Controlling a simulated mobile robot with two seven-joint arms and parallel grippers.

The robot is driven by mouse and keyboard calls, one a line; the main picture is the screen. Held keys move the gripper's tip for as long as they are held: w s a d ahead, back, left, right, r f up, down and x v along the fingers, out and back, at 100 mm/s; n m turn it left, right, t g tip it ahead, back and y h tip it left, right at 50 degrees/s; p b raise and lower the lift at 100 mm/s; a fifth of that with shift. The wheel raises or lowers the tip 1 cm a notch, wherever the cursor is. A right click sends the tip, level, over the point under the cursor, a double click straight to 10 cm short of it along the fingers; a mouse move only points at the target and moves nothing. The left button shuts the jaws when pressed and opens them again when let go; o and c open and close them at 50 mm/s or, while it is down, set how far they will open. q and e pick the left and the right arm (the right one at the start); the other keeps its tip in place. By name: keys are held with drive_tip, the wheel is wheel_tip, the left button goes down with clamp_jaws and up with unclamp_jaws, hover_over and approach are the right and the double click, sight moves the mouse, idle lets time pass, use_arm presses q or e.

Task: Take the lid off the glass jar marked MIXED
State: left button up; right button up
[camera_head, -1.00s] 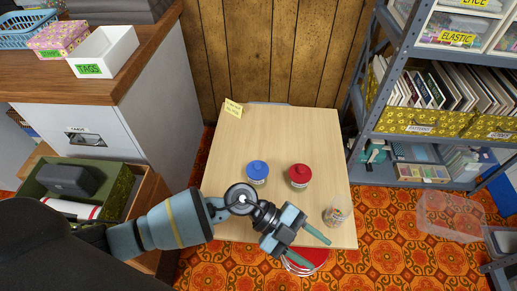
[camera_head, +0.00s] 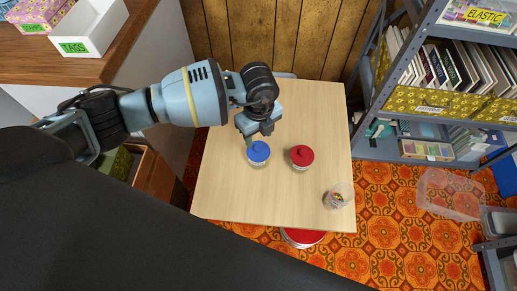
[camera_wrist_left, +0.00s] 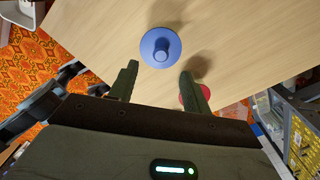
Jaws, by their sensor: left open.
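A jar with a blue knobbed lid (camera_head: 258,152) stands upright on the light wooden table. A jar with a red knobbed lid (camera_head: 302,155) stands to its right. An open-looking clear glass jar (camera_head: 338,196) with small coloured items is near the table's right edge. I cannot read the jar labels. My left gripper (camera_head: 252,138) is above and just behind the blue lid. In the left wrist view the gripper (camera_wrist_left: 158,86) is open and empty, the blue lid (camera_wrist_left: 160,47) lies just beyond its fingertips, and the red lid (camera_wrist_left: 189,98) is partly hidden by one finger.
The table (camera_head: 235,195) is clear around the jars. A grey shelf unit (camera_head: 405,148) stands at the right and a wooden-topped cabinet (camera_head: 60,70) at the left. A red round thing (camera_head: 303,237) is below the table's front edge.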

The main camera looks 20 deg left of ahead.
sight(258, 147)
use_arm(q)
drive_tip(key=shift+f, duration=0.35)
drive_tip(key=shift+a+f+b, duration=0.1)
drive_tip(key=shift+f+b, duration=0.85)
drive_tip(key=shift+f, duration=1.65)
drive_tip(key=shift+c, duration=0.2)
drive_tip(key=c, duration=1)
